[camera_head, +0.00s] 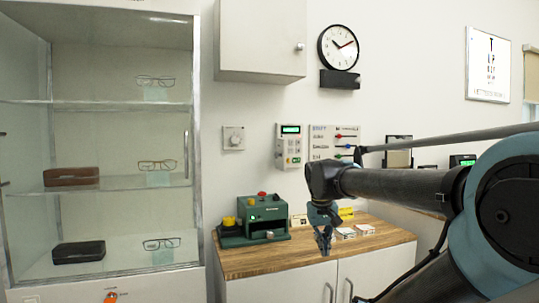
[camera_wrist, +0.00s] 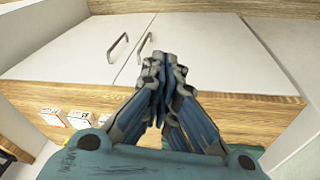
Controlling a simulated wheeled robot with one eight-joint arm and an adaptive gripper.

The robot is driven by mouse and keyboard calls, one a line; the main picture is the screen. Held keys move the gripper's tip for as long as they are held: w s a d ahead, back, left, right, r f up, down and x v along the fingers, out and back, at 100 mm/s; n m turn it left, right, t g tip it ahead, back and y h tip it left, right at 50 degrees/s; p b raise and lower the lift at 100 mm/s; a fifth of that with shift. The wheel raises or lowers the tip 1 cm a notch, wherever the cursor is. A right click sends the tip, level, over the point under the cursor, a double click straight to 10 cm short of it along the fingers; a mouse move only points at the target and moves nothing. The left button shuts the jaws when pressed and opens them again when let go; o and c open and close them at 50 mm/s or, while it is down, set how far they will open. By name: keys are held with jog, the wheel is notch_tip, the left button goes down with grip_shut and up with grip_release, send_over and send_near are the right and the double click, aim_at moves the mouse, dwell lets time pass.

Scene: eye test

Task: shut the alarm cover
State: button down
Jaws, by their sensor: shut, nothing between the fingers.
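No part is clearly marked as the alarm cover. A white keypad panel (camera_head: 289,146) with a lit green display hangs on the wall above the green machine; I cannot tell whether it has an open cover. A dark-framed box with a beige face (camera_head: 398,157) is on the wall further right, partly behind my arm. My gripper (camera_head: 323,249) points down in front of the wooden worktop, below and right of the keypad panel and apart from it. In the wrist view the fingertips (camera_wrist: 161,65) meet, with nothing between them.
A green machine (camera_head: 263,217) with a red button and small cards (camera_head: 355,231) stand on the worktop (camera_head: 245,260). A slider panel (camera_head: 333,140) is beside the keypad. A glass cabinet (camera_head: 195,140) stands left; a wall cupboard (camera_head: 258,38) hangs above. My arm crosses the right side.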

jog(key=w+a+r+h, duration=0.1)
jog(key=w+a+r, duration=0.2)
jog(key=w+r, duration=0.8)
jog(key=t+h, duration=0.3)
send_near(278, 154)
jog(key=a+r, duration=0.1)
jog(key=a, duration=0.7)
jog(key=w+d+f, duration=0.5)
jog(key=d+f, duration=0.2)
jog(key=d, duration=0.1)
jog(key=shift+d+f, duration=0.2)
jog(key=shift+a, duration=0.1)
